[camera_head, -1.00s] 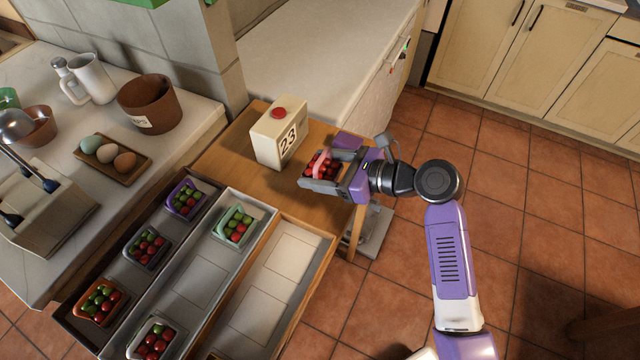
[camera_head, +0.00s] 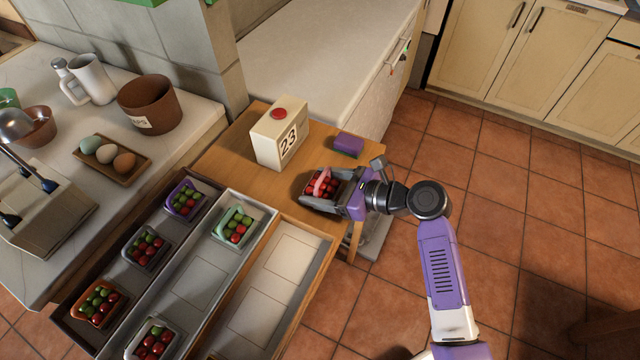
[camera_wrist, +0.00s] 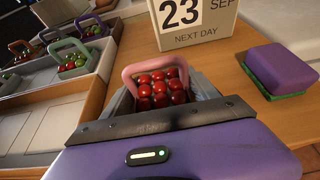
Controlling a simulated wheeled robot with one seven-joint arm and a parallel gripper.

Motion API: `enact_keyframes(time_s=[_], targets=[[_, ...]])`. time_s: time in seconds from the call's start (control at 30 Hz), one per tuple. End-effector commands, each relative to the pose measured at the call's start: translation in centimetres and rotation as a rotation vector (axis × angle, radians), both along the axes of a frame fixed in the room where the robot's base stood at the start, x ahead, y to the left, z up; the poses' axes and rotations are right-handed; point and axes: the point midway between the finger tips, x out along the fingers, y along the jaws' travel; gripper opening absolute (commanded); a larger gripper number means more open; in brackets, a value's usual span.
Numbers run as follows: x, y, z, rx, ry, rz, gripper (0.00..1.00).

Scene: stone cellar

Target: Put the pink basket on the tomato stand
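The pink basket (camera_head: 320,181), full of red tomatoes, is between the grey fingers of my gripper (camera_head: 326,190), over the wooden table near its right edge. The basket's pink handle also shows in the wrist view (camera_wrist: 155,74), with a finger on each side; its lower body is hidden. I cannot tell whether it touches the table. The tomato stand (camera_head: 270,302) is to the lower left, with stepped rows. Its back and middle rows hold several baskets of red and green tomatoes, among them a green-handled basket (camera_head: 234,224). Its front row shows bare marked slots.
A calendar box (camera_head: 277,140) with a red button stands on the table (camera_head: 225,157) behind the basket. A purple and green sponge (camera_head: 348,145) lies to its right. A counter at left holds an egg tray (camera_head: 111,174) and a brown pot (camera_head: 148,110).

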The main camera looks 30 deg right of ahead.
Motion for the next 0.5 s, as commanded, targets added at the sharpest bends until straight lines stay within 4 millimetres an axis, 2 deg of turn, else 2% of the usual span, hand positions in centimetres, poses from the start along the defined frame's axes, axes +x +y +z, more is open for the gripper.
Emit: enact_keyframes(time_s=[0.03,0.07,0.5], targets=[[0.00,0.00,0.03,0.000,0.000,0.000,0.81],[0.00,0.00,0.02,0.000,0.000,0.000,0.87],[-0.37,-0.28,0.48,0.001,0.001,0.000,0.87]])
